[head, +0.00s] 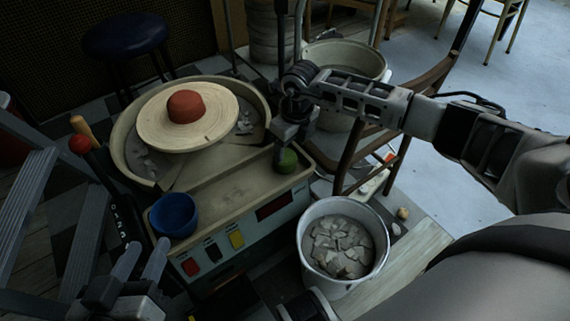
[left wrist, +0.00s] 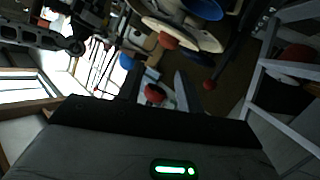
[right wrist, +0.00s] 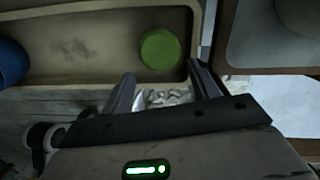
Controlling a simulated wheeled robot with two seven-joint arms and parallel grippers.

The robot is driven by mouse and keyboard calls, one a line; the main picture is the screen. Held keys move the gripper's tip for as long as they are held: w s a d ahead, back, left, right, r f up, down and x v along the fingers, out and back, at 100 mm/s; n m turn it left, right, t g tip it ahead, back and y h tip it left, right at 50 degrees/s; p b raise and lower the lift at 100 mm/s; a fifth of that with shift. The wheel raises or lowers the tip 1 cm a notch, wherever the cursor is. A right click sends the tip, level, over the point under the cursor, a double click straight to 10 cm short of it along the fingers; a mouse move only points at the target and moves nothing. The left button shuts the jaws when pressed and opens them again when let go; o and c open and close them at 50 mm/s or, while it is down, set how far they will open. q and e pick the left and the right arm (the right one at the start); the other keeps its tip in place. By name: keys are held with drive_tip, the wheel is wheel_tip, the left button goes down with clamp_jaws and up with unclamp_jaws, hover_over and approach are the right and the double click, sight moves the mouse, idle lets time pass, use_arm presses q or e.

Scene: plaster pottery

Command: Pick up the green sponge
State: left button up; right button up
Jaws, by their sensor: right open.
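The green sponge (head: 287,161) is a small rounded piece at the right end of the wheel's tan tray (head: 225,196). In the right wrist view the sponge (right wrist: 160,48) lies in the tray's corner, beyond the fingertips. My right gripper (head: 283,152) is over that end of the tray and partly hides the sponge in the head view. Its fingers (right wrist: 164,82) are open, with nothing between them. Whether a finger touches the sponge is unclear. My left gripper (head: 145,250) is at the lower left, in front of the wheel, open and empty.
A blue bowl (head: 174,215) stands at the tray's left end. The round wheel bat (head: 160,130) carries a red-brown lump (head: 186,106). A white bucket of grey shards (head: 318,276) stands right of the control panel. A wooden chair (head: 352,158) is close behind my right arm.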

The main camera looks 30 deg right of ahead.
sight(286, 155)
drive_tip(key=f+b, duration=0.1)
drive_tip(key=f, duration=0.1)
drive_tip(key=w+f+b, duration=0.1)
drive_tip(key=f, duration=0.1)
drive_tip(key=w+f+b, duration=0.1)
drive_tip(key=f, duration=0.1)
drive_tip(key=shift+a+f, duration=0.2)
drive_tip(key=shift+f, duration=0.15)
use_arm(q)
drive_tip(key=shift+w+d+r+n+t+h, duration=0.3)
drive_tip(key=shift+d+r+n+h, duration=0.2)
drive_tip(key=shift+d+n+h, duration=0.1)
drive_tip(key=shift+a, duration=0.1)
use_arm(e)
drive_tip(key=shift+s, duration=0.1)
drive_tip(key=c, duration=0.6)
